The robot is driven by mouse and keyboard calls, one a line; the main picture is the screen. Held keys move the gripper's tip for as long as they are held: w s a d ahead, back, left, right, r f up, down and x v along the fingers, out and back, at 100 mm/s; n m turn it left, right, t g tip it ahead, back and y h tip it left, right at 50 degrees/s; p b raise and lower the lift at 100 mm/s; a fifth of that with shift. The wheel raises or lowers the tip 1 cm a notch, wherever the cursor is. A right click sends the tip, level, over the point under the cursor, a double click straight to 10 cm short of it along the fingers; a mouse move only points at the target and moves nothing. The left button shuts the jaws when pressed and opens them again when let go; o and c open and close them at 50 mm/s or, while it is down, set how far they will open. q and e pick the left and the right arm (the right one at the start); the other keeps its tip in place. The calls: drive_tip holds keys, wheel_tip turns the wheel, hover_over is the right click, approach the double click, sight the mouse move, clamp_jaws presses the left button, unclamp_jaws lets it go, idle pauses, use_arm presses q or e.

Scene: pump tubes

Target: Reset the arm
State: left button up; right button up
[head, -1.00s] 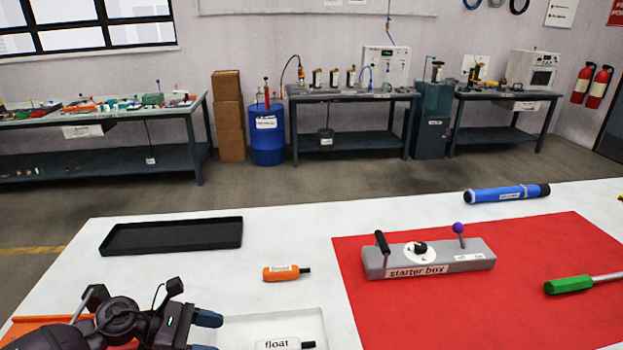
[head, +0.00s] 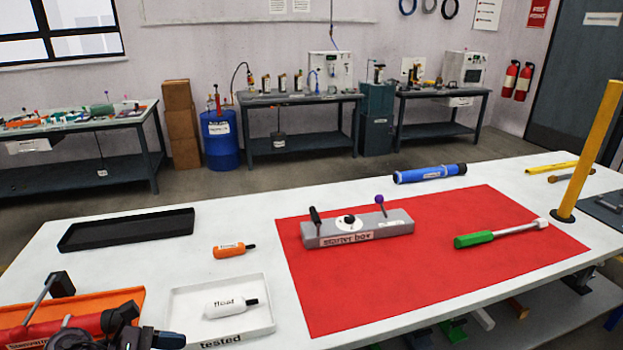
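My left gripper (head: 166,340) is at the bottom left edge of the head view. Only part of its dark fingers shows, so I cannot tell if it is open or shut. It is in front of the white tray marked "tested" (head: 262,318). A white float (head: 224,309) with a black end lies in that tray, clear of the gripper. My arm partly covers an orange tray (head: 103,303) and a red labelled part (head: 40,333) there. My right gripper is not in view.
A black tray (head: 72,240) and an orange float-like piece (head: 229,251) lie behind. On the red mat (head: 400,285) are a grey starter box (head: 375,230) and a green-handled tool (head: 474,240). A blue cylinder (head: 430,174) lies behind the mat. A yellow post (head: 590,150) stands at the right.

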use_arm(q)
wheel_tip(320, 180, up, 5)
drive_tip(key=w+d+n+t+y, duration=0.1)
drive_tip(key=w+d+n+t, duration=0.1)
drive_tip(key=n+t, duration=1.1)
drive_tip(key=s+a+f+n+g+y, duration=0.35)
drive_tip(key=s+n+y, duration=0.35)
drive_tip(key=n, duration=0.8)
drive_tip(key=s+a+f+n+g+y, duration=0.4)
drive_tip(key=n+y, duration=0.4)
drive_tip(key=n, duration=0.7)
drive_tip(key=s+d+f+n+g+h, duration=0.25)
drive_tip(key=s+n+g, duration=0.45)
drive_tip(key=s, duration=0.7)
drive_tip(key=w+f+t, duration=0.7)
drive_tip(key=f+t, duration=0.2)
drive_tip(key=shift+w+d+f, duration=0.25)
drive_tip(key=shift+w+f, duration=0.05)
